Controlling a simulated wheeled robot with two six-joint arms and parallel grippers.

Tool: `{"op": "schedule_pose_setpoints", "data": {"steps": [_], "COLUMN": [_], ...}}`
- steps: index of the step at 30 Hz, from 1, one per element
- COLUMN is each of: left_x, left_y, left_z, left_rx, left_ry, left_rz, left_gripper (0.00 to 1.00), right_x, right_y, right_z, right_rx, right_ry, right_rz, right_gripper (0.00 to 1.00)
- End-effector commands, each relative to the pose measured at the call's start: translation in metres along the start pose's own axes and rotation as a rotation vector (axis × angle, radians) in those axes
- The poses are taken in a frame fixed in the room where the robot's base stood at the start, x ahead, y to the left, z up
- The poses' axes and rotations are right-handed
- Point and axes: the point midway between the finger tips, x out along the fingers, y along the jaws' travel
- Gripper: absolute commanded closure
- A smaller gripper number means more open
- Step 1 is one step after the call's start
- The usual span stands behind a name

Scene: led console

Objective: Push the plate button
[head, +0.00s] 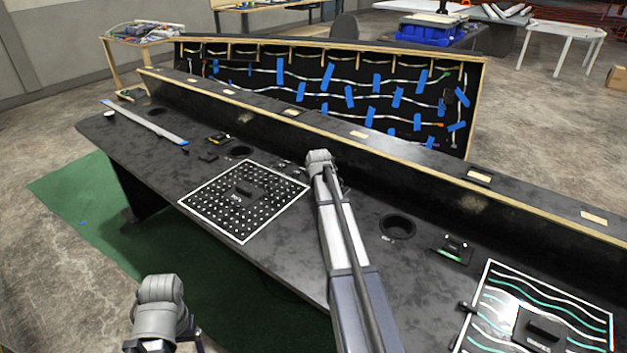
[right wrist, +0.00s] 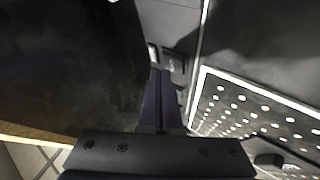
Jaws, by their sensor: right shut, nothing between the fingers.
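The perforated plate (head: 222,222) is black with white dots and a white border, and lies on the dark console. A black block (head: 243,191) with a small label sits on it. In the right wrist view the dotted plate (right wrist: 262,112) fills the right side. A small dark device with light parts (right wrist: 172,62) lies beside its corner; I cannot tell if it is the button. My right gripper (right wrist: 160,75) is shut and empty, its tips close to that device; contact is unclear. The head view hides its fingers behind my wrist. My left wrist is low left, its fingers not clearly visible.
A raised ledge (head: 400,150) runs along the console's back. A round hole (head: 397,227), a small device (head: 453,248) and a striped light panel (head: 590,312) lie to the right. A long light bar (head: 143,123) lies far left.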

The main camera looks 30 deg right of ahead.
Motion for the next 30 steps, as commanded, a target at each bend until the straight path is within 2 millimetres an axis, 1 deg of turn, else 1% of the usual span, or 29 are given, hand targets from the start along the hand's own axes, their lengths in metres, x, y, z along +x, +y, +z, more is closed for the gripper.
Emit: {"op": "schedule_pose_setpoints", "data": {"steps": [5,14,30], "left_x": [0.0,0.01,0.01], "left_y": [0.0,0.001,0.001], "left_z": [0.0,-0.001,-0.001], "left_rx": [0.0,0.0,0.0], "left_ry": [0.0,0.0,0.0], "left_rz": [0.0,0.0,0.0], "left_gripper": [0.12,0.12,0.12], "right_x": [0.0,0.007,0.007], "right_y": [0.0,-0.005,-0.005], "right_z": [0.0,0.005,0.005], "right_rx": [0.0,0.0,0.0], "right_ry": [0.0,0.0,0.0], "right_rz": [0.0,0.0,0.0], "right_gripper": [1.0,1.0,1.0]}}
